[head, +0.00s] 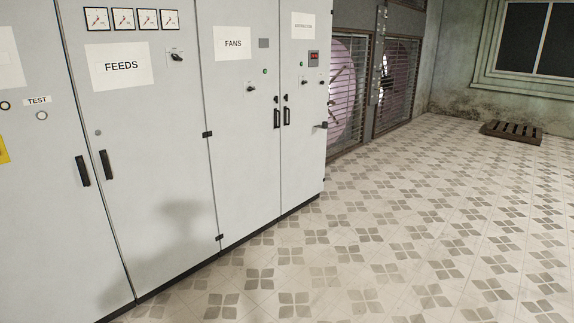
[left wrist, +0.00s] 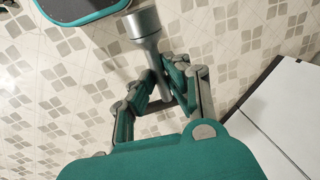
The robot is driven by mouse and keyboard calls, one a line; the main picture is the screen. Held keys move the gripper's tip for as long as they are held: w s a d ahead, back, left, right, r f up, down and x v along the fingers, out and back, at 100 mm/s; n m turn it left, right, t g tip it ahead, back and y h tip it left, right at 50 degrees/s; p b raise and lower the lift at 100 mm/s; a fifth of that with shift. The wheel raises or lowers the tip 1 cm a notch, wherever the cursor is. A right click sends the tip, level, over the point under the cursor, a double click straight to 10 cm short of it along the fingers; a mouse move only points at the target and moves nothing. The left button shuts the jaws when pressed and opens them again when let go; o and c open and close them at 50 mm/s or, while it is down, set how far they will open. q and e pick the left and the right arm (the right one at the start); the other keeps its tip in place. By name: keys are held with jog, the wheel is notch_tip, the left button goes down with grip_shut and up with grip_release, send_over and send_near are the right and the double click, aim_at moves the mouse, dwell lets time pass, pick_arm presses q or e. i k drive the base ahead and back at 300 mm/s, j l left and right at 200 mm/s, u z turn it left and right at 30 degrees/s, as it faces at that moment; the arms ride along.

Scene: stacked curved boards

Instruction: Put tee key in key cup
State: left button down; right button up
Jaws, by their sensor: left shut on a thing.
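In the left wrist view, my left gripper (left wrist: 164,90) is shut on a grey metal piece, which looks like the tee key (left wrist: 145,28). A thick round end shows beyond the fingers and narrows to a thin shaft between them. The rest of the shaft is hidden by the gripper. Neither gripper shows in the head view. I see no key cup in either view.
A row of light grey cabinets (head: 165,210) runs along the left in the head view. Caged fans (head: 345,85) stand beyond it. A slatted pallet (head: 512,133) lies at the back right. The tiled floor (head: 400,230) is otherwise clear.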

aim_at(325, 127)
jog(key=i+z, duration=0.1)
jog(key=i, duration=0.7)
jog(key=i+z, duration=0.1)
jog(key=i, duration=0.65)
jog(key=i+j, duration=0.2)
jog(key=i, duration=0.6)
jog(key=i+j+z, duration=0.15)
jog(key=i, duration=0.6)
jog(key=i+l+z, duration=0.1)
jog(key=i+z, duration=0.15)
jog(key=i, duration=0.95)
jog(key=i+j+z, duration=0.2)
jog(key=i, duration=1)
